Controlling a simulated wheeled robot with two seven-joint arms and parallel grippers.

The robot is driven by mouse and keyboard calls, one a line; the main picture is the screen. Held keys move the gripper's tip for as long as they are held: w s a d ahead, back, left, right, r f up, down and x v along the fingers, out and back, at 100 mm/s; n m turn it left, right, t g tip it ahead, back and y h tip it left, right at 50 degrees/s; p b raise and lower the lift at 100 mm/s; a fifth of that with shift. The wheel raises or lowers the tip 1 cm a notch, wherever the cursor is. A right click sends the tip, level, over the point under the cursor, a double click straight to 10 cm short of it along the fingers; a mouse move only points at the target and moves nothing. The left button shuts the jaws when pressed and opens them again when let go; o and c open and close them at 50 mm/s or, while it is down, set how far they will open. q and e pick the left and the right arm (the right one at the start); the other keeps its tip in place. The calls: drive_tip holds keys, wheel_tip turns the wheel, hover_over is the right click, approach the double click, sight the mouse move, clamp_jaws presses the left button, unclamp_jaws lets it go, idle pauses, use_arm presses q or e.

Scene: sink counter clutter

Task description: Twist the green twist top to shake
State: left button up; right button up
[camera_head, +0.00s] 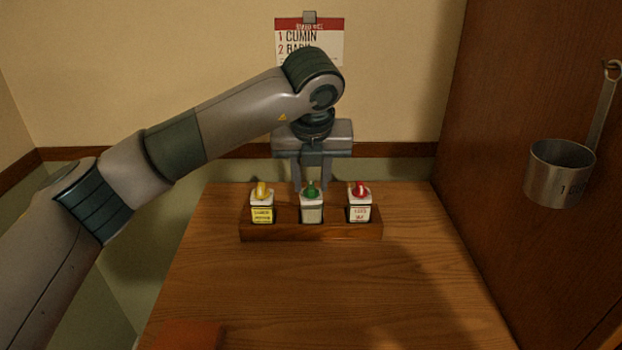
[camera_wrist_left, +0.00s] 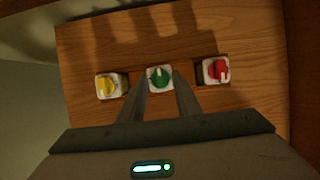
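The green twist top (camera_head: 311,190) sits on the middle white shaker (camera_head: 311,211) in a wooden rack (camera_head: 285,232). My left gripper (camera_head: 312,186) comes down from above, right at the green top. In the left wrist view the two fingers (camera_wrist_left: 161,80) are apart, one on each side of the green top (camera_wrist_left: 161,78); I cannot tell whether they touch it. The green knob's white pointer faces up in that view. My right gripper is in neither view.
A yellow-topped shaker (camera_head: 262,205) stands left and a red-topped shaker (camera_head: 359,205) right in the same rack, close to the gripper. A recipe card (camera_head: 325,50) hangs on the wall. A metal measuring cup (camera_head: 558,175) hangs at right. The table front (camera_head: 330,290) is mostly clear.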

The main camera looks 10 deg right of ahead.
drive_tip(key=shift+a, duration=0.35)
use_arm(q)
drive_tip(key=shift+r, duration=0.15)
drive_tip(key=shift+s+r, duration=0.15)
drive_tip(key=shift+r, duration=0.1)
drive_tip(key=b+v, duration=0.2)
drive_tip(key=v, duration=1.4)
drive_tip(key=shift+s+r+b, duration=0.15)
drive_tip(key=shift+r+b, duration=0.1)
drive_tip(key=shift+b, duration=0.15)
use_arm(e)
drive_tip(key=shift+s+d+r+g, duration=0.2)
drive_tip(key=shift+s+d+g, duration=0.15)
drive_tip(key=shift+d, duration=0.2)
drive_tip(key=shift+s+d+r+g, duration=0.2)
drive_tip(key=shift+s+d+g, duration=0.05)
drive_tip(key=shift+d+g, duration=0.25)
use_arm(q)
drive_tip(key=shift+o, duration=0.7)
